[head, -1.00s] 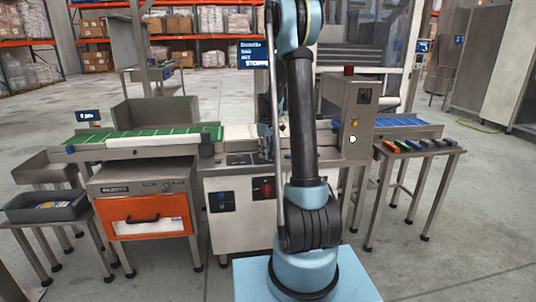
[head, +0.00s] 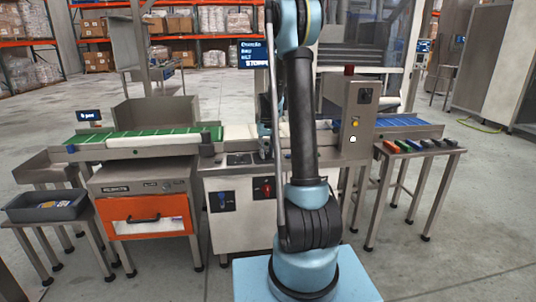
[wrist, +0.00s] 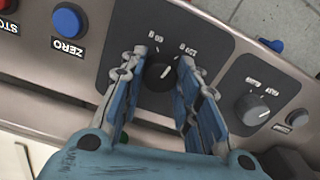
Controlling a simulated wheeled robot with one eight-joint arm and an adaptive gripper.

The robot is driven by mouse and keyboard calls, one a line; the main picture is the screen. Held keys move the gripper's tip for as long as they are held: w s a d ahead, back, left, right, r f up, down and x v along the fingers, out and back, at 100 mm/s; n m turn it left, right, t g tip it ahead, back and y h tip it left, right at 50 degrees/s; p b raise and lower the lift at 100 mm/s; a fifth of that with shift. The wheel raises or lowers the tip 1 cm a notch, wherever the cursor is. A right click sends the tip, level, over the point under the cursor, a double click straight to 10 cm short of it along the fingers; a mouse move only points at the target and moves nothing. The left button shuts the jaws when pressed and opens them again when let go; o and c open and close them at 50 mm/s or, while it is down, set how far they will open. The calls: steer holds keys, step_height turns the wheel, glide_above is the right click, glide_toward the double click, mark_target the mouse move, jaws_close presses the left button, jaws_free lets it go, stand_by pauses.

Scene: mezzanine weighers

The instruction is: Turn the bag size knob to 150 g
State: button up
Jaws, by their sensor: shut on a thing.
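The bag size knob (wrist: 158,74) is a dark round knob on a black panel plate (wrist: 212,45) in the wrist view. A short white mark on it points up and slightly right. Two printed labels stand above it, upside down in this view, one on the left and one on the right; the right one looks like 150 g, but it is small. My gripper (wrist: 164,68) has its blue fingers on both sides of the knob and is shut on it. In the head view, my arm largely hides the gripper and the knob.
A second grey knob (wrist: 257,107) sits right of the gripper. A blue ZERO button (wrist: 68,21) and part of a red stop button (wrist: 8,4) are at the left. In the head view, a red switch (head: 263,188) is on the cabinet front, and a blue screen (head: 253,54) stands above.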

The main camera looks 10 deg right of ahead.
mark_target(267, 152)
steer(key=m, duration=0.4)
steer(key=shift+w+m, duration=0.1)
steer(key=shift+m, duration=0.3)
stand_by(0.4)
steer(key=o, duration=1.1)
step_height(267, 152, up, 12)
steer(key=shift+f, duration=0.1)
